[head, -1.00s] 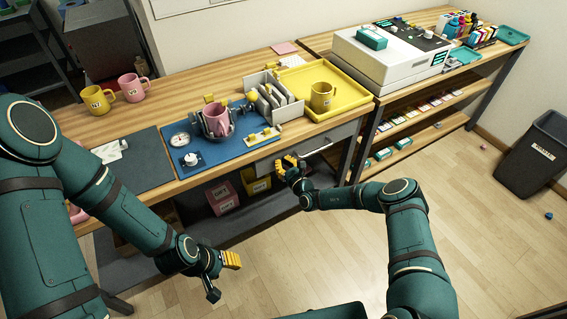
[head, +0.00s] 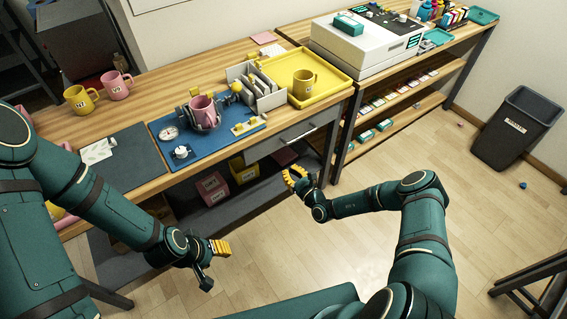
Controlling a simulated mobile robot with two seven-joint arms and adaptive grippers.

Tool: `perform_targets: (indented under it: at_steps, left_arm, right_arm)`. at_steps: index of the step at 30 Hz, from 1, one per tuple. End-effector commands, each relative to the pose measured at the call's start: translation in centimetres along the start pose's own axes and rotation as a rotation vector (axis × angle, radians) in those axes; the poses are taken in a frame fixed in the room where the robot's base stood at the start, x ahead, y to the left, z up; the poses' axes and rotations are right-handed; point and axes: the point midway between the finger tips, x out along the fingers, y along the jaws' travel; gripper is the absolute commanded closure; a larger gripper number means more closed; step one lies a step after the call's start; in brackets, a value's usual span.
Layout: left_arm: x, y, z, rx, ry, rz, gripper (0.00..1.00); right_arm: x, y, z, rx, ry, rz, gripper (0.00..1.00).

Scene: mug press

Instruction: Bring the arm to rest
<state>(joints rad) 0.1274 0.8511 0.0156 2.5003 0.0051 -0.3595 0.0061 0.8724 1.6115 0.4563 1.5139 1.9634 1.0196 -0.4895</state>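My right gripper (head: 299,179) hangs in front of the bench, below the drawer (head: 292,137). Its yellow-padded fingers look apart, with nothing held between them. My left gripper (head: 211,263) is low over the floor in front of the bench. Its fingers are spread, one showing its yellow pad, and it looks empty. A pink mug (head: 203,108) sits in the mug press on the blue mat (head: 212,146). A yellow mug (head: 304,84) stands upright in the yellow tray (head: 335,88).
A yellow mug (head: 79,99) and a pink mug (head: 117,85) stand at the bench's back left. A white machine (head: 362,47) stands on the second bench. Pink and yellow boxes (head: 212,188) sit on the lower shelf.

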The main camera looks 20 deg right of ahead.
Motion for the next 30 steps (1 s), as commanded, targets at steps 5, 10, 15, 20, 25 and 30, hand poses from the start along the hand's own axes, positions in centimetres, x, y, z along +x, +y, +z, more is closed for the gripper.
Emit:
perform_targets:
  at_steps: [5, 10, 15, 20, 25, 30]
  left_arm:
    - [-0.1, 0.0, -0.1, -0.001, 0.002, 0.0, 0.54]
    - [-0.1, 0.0, -0.1, -0.001, 0.002, 0.0, 0.54]
    - [-0.1, 0.0, -0.1, 0.0, 0.002, 0.0, 0.54]
    - [-0.1, 0.0, -0.1, 0.0, 0.002, 0.0, 0.54]
    - [-0.1, 0.0, -0.1, 0.0, 0.002, 0.0, 0.54]
    - [-0.1, 0.0, -0.1, 0.0, 0.002, 0.0, 0.54]
  right_arm:
    - [-0.7, 0.0, 0.0, 0.001, 0.001, 0.0, 1.0]
    - [-0.7, 0.2, 0.0, -0.001, 0.001, 0.007, 1.0]
    - [-0.5, 4.4, 1.1, -0.044, 0.026, 0.185, 1.0]
    - [-3.3, 13.8, 2.5, -0.192, 0.114, 0.614, 1.0]
    - [-10.5, 20.7, 2.6, -0.466, 0.246, 1.074, 1.0]
    - [-17.6, 21.7, 2.5, -0.83, 0.351, 1.415, 1.0]
